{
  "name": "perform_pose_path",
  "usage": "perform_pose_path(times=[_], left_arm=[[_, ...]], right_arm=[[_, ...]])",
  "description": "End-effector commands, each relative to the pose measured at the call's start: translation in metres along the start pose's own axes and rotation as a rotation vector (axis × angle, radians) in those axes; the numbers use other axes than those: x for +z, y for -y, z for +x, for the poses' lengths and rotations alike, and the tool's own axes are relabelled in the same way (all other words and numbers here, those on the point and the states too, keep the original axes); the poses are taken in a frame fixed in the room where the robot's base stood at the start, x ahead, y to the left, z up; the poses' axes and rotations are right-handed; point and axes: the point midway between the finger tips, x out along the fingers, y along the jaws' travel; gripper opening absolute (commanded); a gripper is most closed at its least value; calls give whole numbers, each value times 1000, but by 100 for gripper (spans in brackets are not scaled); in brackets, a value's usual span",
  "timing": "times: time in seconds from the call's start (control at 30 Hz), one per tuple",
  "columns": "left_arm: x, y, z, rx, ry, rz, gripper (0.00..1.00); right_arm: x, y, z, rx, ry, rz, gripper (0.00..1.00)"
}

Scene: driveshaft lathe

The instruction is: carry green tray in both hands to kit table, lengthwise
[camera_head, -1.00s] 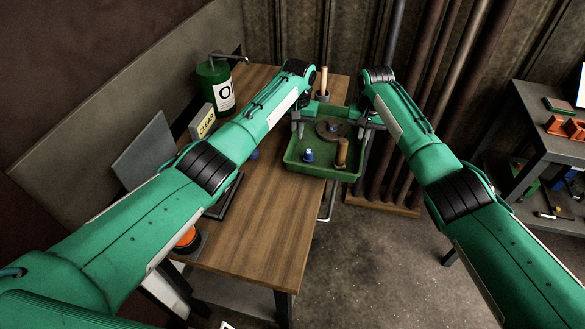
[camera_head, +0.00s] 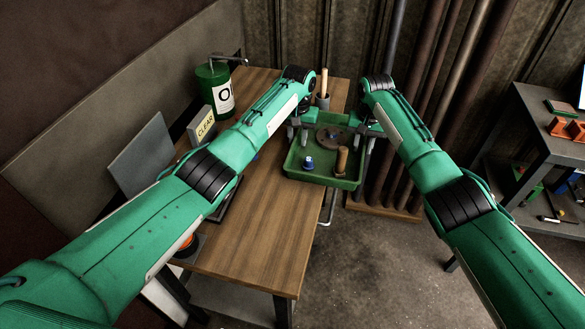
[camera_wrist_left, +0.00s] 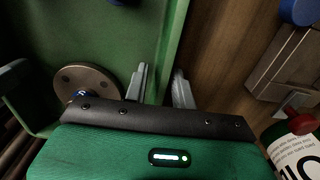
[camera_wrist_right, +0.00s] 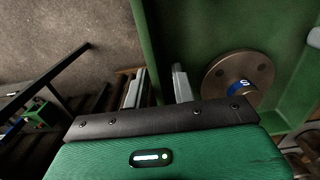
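The green tray (camera_head: 325,181) sits on the far right part of the wooden table, its right side past the table edge. In it are a brown disc (camera_head: 328,138), a blue piece (camera_head: 308,163) and an upright brown cylinder (camera_head: 341,160). My left gripper (camera_wrist_left: 160,88) is at the tray's left wall, one finger inside and one outside. My right gripper (camera_wrist_right: 158,88) straddles the right wall likewise. The fingers of both stand apart, with the wall between them; a firm hold does not show. The disc also shows in both wrist views (camera_wrist_left: 85,88) (camera_wrist_right: 238,78).
A grey table (camera_head: 540,125) with orange blocks stands right. Pipes (camera_head: 410,150) stand behind the tray. Floor is free between the tables.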

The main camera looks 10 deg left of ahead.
Motion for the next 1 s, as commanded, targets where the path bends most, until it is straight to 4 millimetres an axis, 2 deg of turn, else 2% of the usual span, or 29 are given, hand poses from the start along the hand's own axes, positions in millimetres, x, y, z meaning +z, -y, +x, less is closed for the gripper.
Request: perform_pose_path(times=[0.5, 0.77, 0.87, 1.0], left_arm=[[0, 1, -98, 0, -4, -1, 26], [0, 0, -115, -1, -1, -1, 26], [0, 1, -116, -1, -1, -1, 26], [0, 1, -115, -1, -1, -1, 26]], right_arm=[[0, 1, 0, -1, 0, -1, 26], [0, 1, -5, -2, -1, -1, 26], [0, 1, -19, -3, -2, -2, 26], [-1, 1, -48, -3, -4, -1, 26]])
